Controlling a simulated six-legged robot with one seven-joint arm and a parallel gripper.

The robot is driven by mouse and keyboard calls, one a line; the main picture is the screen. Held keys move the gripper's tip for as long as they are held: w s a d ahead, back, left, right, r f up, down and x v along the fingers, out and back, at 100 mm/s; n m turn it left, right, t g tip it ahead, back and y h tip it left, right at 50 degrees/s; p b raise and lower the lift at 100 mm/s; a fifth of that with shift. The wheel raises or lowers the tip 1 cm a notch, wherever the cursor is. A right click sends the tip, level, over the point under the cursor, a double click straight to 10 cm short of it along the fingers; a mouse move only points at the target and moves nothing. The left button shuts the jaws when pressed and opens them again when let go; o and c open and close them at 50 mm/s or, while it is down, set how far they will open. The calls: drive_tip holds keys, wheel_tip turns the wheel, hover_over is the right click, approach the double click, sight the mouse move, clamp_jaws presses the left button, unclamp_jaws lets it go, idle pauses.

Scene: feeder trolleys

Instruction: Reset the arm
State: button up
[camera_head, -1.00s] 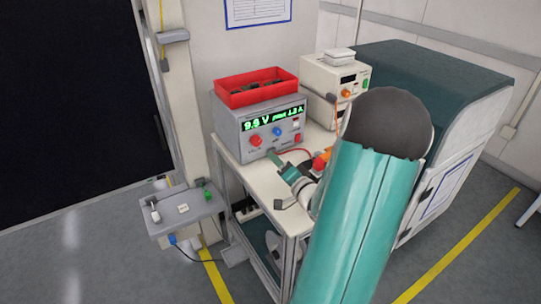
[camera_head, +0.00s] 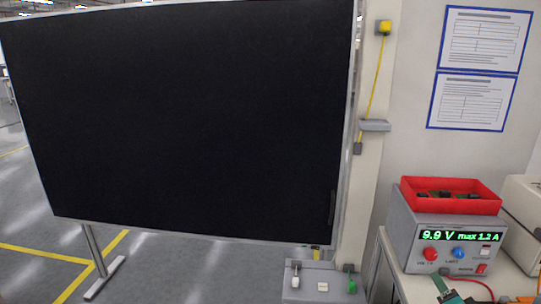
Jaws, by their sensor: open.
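My gripper and arm are not in view in the head camera now. The arm's pose cannot be seen.
A large black board (camera_head: 190,120) on a metal stand fills the left and middle. A grey power supply (camera_head: 403,245) reading 9.9 V, with a red bin (camera_head: 448,206) on top, stands on a bench (camera_head: 387,266) at right. A grey switch box (camera_head: 320,272) is at bottom centre.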

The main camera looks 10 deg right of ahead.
drive_tip(key=w+a+r+n+g, duration=0.25)
drive_tip(key=a+r+n, duration=0.2)
drive_tip(key=a, duration=0.45)
drive_tip(key=w+a+r+n+g, duration=0.1)
drive_tip(key=a+r+n+g, duration=0.3)
drive_tip(key=a, duration=0.5)
drive_tip(key=s+a+r+n+g+y, duration=0.2)
drive_tip(key=s+a, duration=0.5)
drive_tip(key=a, duration=0.2)
drive_tip(key=s+a+r+n+g+y, duration=0.1)
drive_tip(key=s+a+n+y, duration=0.2)
drive_tip(key=s+a, duration=0.4)
drive_tip(key=a, duration=0.3)
drive_tip(key=shift+a+r+g, duration=0.3)
drive_tip(key=shift+r+g, duration=0.05)
